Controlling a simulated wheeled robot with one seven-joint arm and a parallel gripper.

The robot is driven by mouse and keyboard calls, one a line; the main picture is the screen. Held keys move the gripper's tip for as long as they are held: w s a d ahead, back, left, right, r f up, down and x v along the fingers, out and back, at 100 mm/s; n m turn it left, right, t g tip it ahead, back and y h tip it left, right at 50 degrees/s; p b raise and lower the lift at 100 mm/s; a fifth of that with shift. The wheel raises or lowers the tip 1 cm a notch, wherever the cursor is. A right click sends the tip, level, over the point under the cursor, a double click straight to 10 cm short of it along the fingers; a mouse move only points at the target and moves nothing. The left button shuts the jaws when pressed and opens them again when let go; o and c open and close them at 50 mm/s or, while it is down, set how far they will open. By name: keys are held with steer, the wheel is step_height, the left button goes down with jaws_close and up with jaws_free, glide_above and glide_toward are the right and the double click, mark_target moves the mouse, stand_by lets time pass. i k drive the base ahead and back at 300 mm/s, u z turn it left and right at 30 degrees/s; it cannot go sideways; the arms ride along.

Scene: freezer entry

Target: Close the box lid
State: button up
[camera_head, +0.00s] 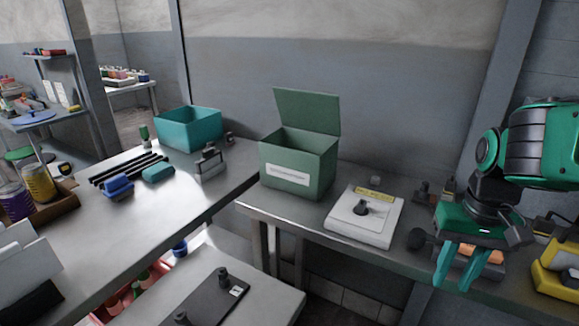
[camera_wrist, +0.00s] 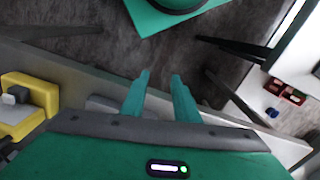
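A green box (camera_head: 290,176) with a white label stands on the metal table. Its lid (camera_head: 307,110) is open and stands nearly upright at the back edge. My gripper (camera_head: 457,272) is to the right of the box, past a white flat device, and points downward near the table's front edge. In the wrist view its two teal fingers (camera_wrist: 158,90) are apart with nothing seen between them. The box does not show in the wrist view.
A white device (camera_head: 364,217) with a black knob sits right of the box. A teal open bin (camera_head: 188,130) and a metal-handled block (camera_head: 210,165) are left of it. Yellow equipment (camera_head: 557,267) is at the far right. Wall stands close behind the box.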

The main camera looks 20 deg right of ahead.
mark_target(309, 110)
steer(key=z, duration=0.9)
steer(key=k, duration=0.65)
steer(key=u, duration=0.9)
steer(key=i, duration=1)
